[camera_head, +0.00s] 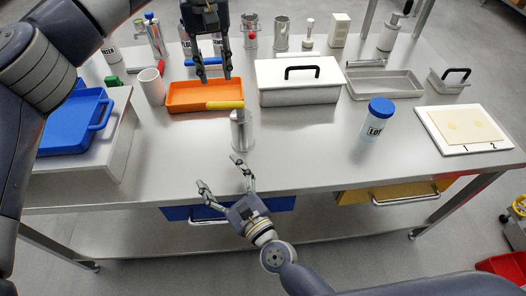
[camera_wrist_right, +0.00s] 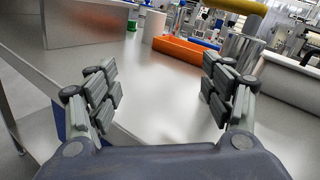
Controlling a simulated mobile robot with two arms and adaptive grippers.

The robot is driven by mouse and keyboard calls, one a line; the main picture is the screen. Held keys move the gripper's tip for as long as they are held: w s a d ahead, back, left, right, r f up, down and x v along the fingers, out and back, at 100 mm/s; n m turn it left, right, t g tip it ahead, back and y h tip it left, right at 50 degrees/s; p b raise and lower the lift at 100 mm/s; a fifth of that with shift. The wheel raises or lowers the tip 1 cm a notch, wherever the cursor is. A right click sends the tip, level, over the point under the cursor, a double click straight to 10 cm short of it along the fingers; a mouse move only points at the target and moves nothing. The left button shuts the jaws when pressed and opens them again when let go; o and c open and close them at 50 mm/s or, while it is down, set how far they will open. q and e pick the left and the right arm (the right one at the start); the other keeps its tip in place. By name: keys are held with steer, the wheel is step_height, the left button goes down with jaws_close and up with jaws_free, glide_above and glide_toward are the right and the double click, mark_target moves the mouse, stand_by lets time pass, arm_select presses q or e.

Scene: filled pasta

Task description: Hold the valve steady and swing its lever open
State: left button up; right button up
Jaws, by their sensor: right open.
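The valve (camera_head: 241,132) is an upright silver cylinder near the middle of the table. Its yellow lever (camera_head: 225,105) lies flat across the top and points left. In the right wrist view the valve body (camera_wrist_right: 238,48) stands beyond the right-hand finger, with the yellow lever (camera_wrist_right: 238,4) at the top edge. My right gripper (camera_head: 220,173) is open and empty at the table's front edge, in front of the valve and apart from it. My left gripper (camera_head: 215,78) points down above the orange tray, behind the lever. Its fingers are spread with nothing between them.
The orange tray (camera_head: 180,104) lies behind the valve, with a white cup (camera_head: 151,87) to its left. A white lidded box (camera_head: 300,94) stands behind right. A blue-capped jar (camera_head: 376,121) is further right. A blue tray (camera_head: 68,130) sits on a raised block at left. The front middle is clear.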

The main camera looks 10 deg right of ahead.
mark_target(247, 133)
steer(key=w+d+m, duration=0.1)
steer(key=d, duration=0.2)
steer(key=w+d+r+m, duration=0.1)
steer(key=w+d, duration=0.1)
steer(key=d, duration=0.2)
steer(key=w+d+m+h, duration=0.1)
steer(key=w+d+m, duration=0.1)
steer(key=d, duration=0.1)
steer(key=shift+w+d+r, duration=0.15)
steer(key=shift+d+r, duration=0.15)
steer(key=shift+r, duration=0.05)
steer(key=x, duration=1)
steer(key=shift+w+a, duration=0.1)
steer(key=shift+w, duration=0.2)
steer(key=c, duration=1.6)
steer(key=shift+o, duration=0.2)
